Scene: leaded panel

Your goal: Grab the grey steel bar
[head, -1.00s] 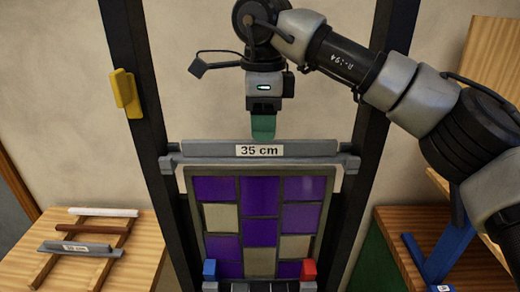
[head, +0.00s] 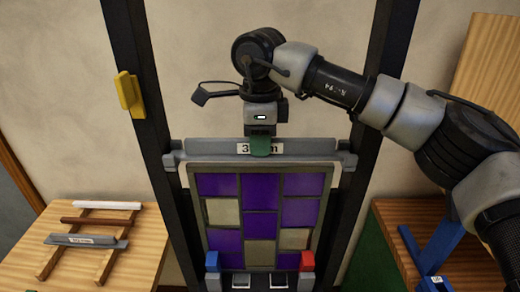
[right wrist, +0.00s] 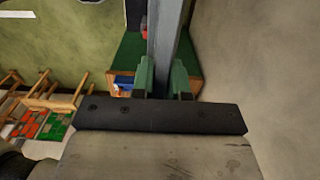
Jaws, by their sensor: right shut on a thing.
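The grey steel bar (head: 212,149) with a "35 cm" label lies level across the top of the leaded panel (head: 261,212), its ends at grey brackets on two black posts. My right gripper (head: 261,147) comes down from above onto the bar's middle, its green fingers covering part of the label. In the right wrist view the bar (right wrist: 165,40) runs between the two green fingers (right wrist: 165,80), which are shut on it. The bar still sits at bracket height. My left gripper is not in view.
A second grey bar (head: 86,241) with a label lies on a wooden rack on the left table (head: 140,262), with white and brown bars behind it. A blue stand (head: 430,262) is at right.

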